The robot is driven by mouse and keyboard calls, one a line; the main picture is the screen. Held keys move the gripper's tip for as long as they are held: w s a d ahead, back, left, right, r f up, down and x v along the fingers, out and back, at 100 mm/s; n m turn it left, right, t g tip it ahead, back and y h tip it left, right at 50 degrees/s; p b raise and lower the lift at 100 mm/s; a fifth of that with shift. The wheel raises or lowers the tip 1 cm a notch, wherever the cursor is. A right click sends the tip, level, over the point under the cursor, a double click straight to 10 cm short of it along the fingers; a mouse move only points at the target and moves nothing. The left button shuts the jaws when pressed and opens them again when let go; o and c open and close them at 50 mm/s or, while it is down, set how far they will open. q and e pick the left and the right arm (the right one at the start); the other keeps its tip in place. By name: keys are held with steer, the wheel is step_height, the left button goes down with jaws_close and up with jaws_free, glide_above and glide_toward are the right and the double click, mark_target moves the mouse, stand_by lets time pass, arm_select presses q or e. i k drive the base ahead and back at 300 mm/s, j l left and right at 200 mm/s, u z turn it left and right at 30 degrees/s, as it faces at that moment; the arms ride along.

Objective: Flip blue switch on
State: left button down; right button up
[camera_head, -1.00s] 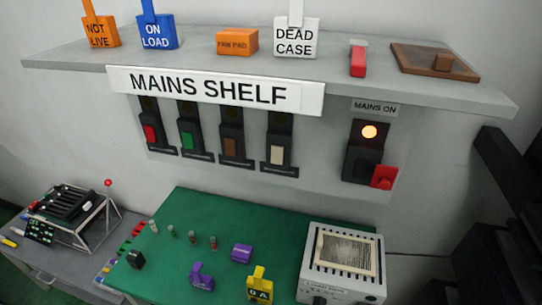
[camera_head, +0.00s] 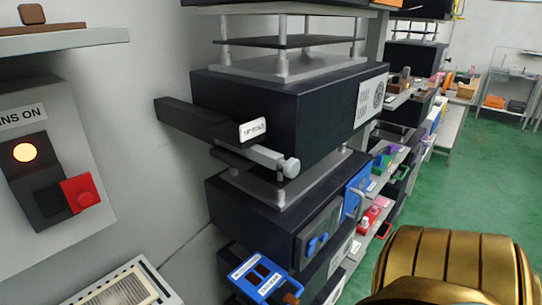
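Several blue parts show in the camera_head view, and I cannot tell which one is the blue switch. A blue panel with a grey handle (camera_head: 357,190) is on the side of the middle black cabinet. A blue knob (camera_head: 317,245) sits on a grey plate on that cabinet's front. A blue box with white labels and dark openings (camera_head: 262,277) juts out at the bottom, with a brown part at its right corner. I cannot read whether any of them is on or off. Neither gripper is visible.
Black cabinets (camera_head: 285,110) stack on a rack, with a dark bar and grey rod jutting left. A lit MAINS ON unit (camera_head: 24,152) with a red block (camera_head: 81,192) is at left. Green floor (camera_head: 480,175) is open at right, beside shelves of coloured parts.

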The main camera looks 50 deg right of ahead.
mark_target(311, 246)
steer(key=z, duration=2.1)
